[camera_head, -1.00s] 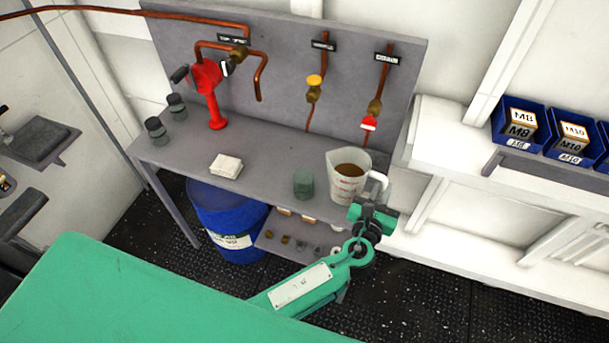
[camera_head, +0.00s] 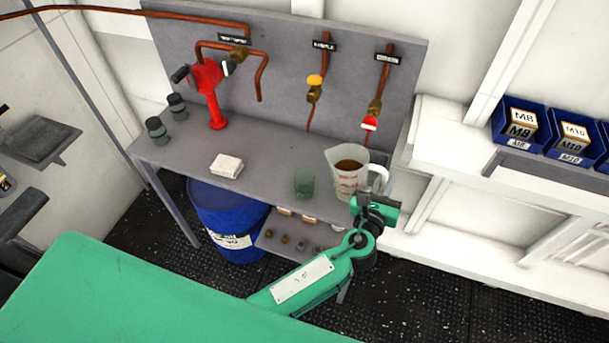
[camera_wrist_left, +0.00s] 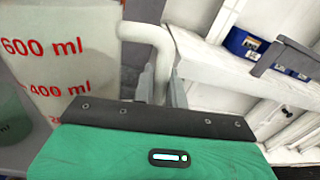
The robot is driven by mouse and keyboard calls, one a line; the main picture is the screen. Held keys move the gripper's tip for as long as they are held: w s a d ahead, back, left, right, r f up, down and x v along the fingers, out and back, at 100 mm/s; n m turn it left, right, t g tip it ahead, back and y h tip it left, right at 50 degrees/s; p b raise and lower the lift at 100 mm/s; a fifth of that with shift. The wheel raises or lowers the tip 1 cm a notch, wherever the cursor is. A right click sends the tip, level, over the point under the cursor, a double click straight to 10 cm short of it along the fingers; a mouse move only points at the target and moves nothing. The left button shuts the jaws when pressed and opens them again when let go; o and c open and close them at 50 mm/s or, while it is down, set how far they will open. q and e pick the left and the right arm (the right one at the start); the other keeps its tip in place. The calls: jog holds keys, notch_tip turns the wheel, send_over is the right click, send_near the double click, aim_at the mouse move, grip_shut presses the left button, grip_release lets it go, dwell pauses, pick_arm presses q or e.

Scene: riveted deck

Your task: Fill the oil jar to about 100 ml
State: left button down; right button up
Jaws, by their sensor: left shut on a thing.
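The measuring jug (camera_head: 345,186) is clear with red marks and holds brown oil. It is at the right end of the bench and also shows close up in the left wrist view (camera_wrist_left: 60,25). My left gripper (camera_head: 370,194) is shut on the jug's pale handle (camera_wrist_left: 158,50). I cannot tell whether the jug's base touches the bench. The small green glass jar (camera_head: 304,184) stands just left of the jug, apart from it. It shows partly at the left edge of the wrist view (camera_wrist_left: 12,118), and no oil is visible in it. My right gripper is out of view.
The grey bench (camera_head: 262,150) also carries a white block (camera_head: 227,165), two dark-lidded jars (camera_head: 157,130) and a red pump (camera_head: 210,95). Valves on copper pipes (camera_head: 314,88) line the back panel. A blue drum (camera_head: 228,220) stands underneath. White shelving (camera_head: 470,160) is close on the right.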

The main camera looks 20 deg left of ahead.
aim_at(366, 170)
pick_arm(q)
jog(key=shift+w+a+r+n, duration=0.1)
jog(key=shift+a+r+n, duration=0.6)
jog(key=shift+r+n, duration=0.35)
jog(key=shift+a+r+n, duration=0.75)
jog(key=shift+a+n, duration=0.05)
jog(key=shift+n, duration=0.15)
jog(key=shift+w+a+f+b, duration=0.1)
jog(key=shift+a+f+b, duration=0.15)
jog(key=shift+b, duration=0.3)
jog(key=shift+a+r+n, duration=0.15)
jog(key=shift+r+n, duration=0.05)
jog(key=shift+n, duration=0.1)
jog(key=shift+a+n, duration=0.3)
jog(key=shift+a+b, duration=0.25)
jog(key=shift+b, duration=0.1)
jog(key=shift+w+a+r+n, duration=0.1)
jog(key=shift+a+n, duration=0.05)
jog(key=shift+n, duration=0.35)
jog(key=shift+a+r+n, duration=0.15)
jog(key=shift+a+n, duration=0.05)
jog(key=shift+n, duration=0.1)
